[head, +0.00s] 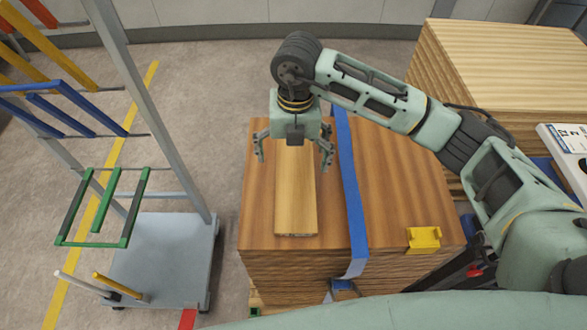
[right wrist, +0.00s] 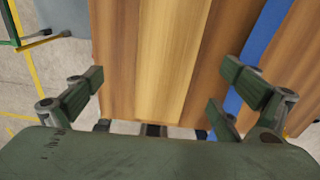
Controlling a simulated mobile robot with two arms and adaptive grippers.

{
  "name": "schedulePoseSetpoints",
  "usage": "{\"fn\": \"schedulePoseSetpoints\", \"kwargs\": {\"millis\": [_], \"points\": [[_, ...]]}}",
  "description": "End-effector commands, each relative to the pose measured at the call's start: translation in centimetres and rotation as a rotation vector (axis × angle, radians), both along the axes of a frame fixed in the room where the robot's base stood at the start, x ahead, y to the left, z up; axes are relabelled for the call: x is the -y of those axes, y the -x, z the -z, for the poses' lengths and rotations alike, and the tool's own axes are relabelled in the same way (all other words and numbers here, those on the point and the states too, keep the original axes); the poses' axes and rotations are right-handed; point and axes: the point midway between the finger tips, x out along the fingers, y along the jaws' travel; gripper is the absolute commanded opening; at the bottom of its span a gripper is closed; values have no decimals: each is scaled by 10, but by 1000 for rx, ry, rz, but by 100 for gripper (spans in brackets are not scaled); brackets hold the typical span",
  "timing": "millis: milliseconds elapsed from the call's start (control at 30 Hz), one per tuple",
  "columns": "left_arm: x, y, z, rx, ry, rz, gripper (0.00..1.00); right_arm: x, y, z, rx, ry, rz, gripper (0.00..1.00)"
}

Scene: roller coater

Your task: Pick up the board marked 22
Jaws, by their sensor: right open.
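A light-coloured board (head: 296,195) lies flat on top of a stack of darker brown boards (head: 395,185) in the head view. No number can be read on it. My right gripper (head: 294,160) is open above the far part of the light board, with its fingers spread to either side. In the right wrist view the light board (right wrist: 165,60) runs between the open fingers (right wrist: 165,100), which do not touch it. The gripper body hides the board's far end in the head view. My left gripper is not in view.
A blue strap (head: 351,190) crosses the stack just right of the light board. A yellow block (head: 424,240) sits at the stack's near right. A wheeled rack (head: 165,255) with coloured bars stands left. Another wood stack (head: 500,60) is at the back right.

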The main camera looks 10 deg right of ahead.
Motion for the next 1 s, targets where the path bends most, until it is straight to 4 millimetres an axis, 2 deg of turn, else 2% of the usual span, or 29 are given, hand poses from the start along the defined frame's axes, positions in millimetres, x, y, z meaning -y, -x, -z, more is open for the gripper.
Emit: {"fn": "schedulePoseSetpoints", "kwargs": {"millis": [133, 367, 500, 633, 933, 1000], "points": [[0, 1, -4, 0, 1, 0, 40, 12, -3, 7, 3, 47, 21, 96], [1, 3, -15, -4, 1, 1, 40, 10, -4, 32, 1, 43, 19, 96], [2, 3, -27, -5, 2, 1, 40, 10, -7, 53, -1, 43, 18, 96], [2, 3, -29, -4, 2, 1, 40, 10, -8, 70, 2, 41, 17, 96], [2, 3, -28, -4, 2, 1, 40, 9, -8, 76, 5, 40, 15, 96], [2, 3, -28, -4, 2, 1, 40, 9, -8, 76, 5, 40, 15, 90]]}}
